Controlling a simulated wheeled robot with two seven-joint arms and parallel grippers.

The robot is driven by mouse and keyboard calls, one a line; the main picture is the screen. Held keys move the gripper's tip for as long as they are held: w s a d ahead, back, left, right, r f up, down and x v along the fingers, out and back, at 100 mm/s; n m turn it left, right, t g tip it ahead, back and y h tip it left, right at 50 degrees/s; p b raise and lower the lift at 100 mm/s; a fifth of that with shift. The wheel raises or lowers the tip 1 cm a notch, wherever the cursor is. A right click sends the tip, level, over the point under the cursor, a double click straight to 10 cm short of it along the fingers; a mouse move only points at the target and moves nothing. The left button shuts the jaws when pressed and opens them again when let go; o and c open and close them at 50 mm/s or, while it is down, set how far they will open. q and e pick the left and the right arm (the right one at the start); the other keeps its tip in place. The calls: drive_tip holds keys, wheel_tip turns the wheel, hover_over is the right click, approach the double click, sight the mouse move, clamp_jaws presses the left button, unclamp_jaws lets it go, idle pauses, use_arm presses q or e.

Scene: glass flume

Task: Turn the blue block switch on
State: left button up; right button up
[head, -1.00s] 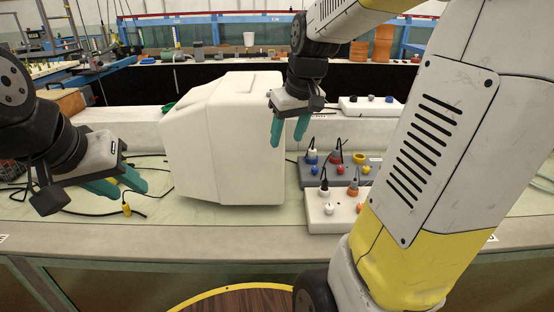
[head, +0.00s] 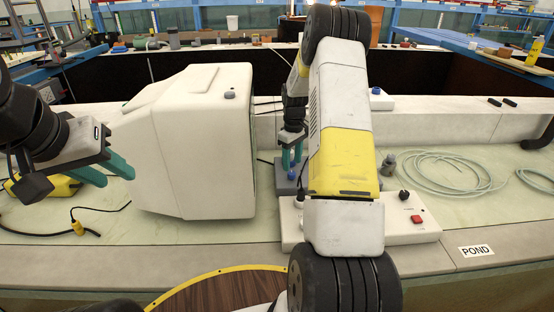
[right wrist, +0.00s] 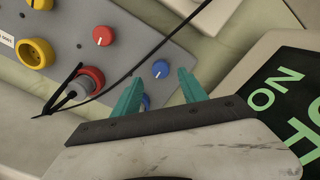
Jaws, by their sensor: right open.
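A blue-grey block (right wrist: 130,45) lies under my right gripper. In the right wrist view it carries a blue knob (right wrist: 161,69), a red knob (right wrist: 103,36), a yellow socket (right wrist: 35,52) and a red ring with a grey plug (right wrist: 85,82). A second blue part shows partly between the fingers. My right gripper (head: 291,160) is open, pointing down above a blue knob (head: 291,175) in the head view; whether it touches is unclear. My right arm hides most of the block there. My left gripper (head: 114,174) is open and empty at the left.
A large white box (head: 205,150) stands left of my right gripper. A white block (head: 400,230) with a black knob and red button sits at the front, partly behind my arm. A hose coil (head: 450,172) lies right. Black cables cross the blue-grey block.

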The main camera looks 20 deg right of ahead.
sight(292, 172)
drive_tip(key=shift+f, duration=2.25)
clamp_jaws()
